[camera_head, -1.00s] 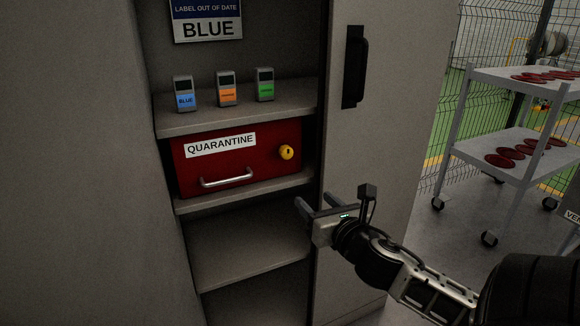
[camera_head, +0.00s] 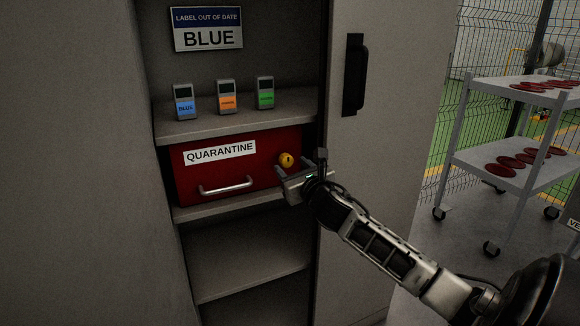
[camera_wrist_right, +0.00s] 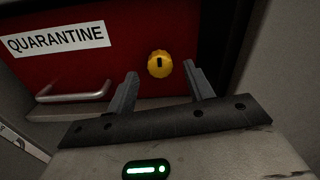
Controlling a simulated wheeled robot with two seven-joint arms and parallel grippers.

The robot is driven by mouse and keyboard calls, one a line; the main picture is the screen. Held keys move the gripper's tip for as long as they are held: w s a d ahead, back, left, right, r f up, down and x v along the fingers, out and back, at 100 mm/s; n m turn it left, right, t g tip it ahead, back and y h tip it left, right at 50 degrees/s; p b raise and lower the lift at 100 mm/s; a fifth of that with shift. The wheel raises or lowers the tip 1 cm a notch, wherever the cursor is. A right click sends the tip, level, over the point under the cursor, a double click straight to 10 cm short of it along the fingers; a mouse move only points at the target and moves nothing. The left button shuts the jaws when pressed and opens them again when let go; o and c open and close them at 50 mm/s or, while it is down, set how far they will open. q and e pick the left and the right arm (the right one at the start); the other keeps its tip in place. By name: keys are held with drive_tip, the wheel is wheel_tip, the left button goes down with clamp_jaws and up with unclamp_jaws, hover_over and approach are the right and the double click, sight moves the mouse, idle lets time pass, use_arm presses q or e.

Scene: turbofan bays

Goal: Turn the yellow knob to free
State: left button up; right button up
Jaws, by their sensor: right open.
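The yellow knob (camera_head: 286,160) is on the right side of the front of a red drawer (camera_head: 265,180) labelled QUARANTINE. In the right wrist view the knob (camera_wrist_right: 160,64) is round with a dark slot that stands about upright. My right gripper (camera_head: 281,170) is open just in front of and slightly below the knob. In the wrist view its two fingers (camera_wrist_right: 160,82) point toward the drawer, one to each side below the knob, and nothing is between them. I cannot tell whether they touch the drawer front. My left gripper is not in view.
The drawer has a metal handle (camera_head: 226,187). Above it, a shelf (camera_head: 220,124) bears three small devices with blue, orange and green labels. A sign (camera_head: 208,28) reads BLUE. The cabinet door (camera_head: 385,130) stands right; a trolley (camera_head: 510,170) with red discs is farther right.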

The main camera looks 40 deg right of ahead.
drive_tip(key=shift+x, duration=1.05)
drive_tip(key=c, duration=1)
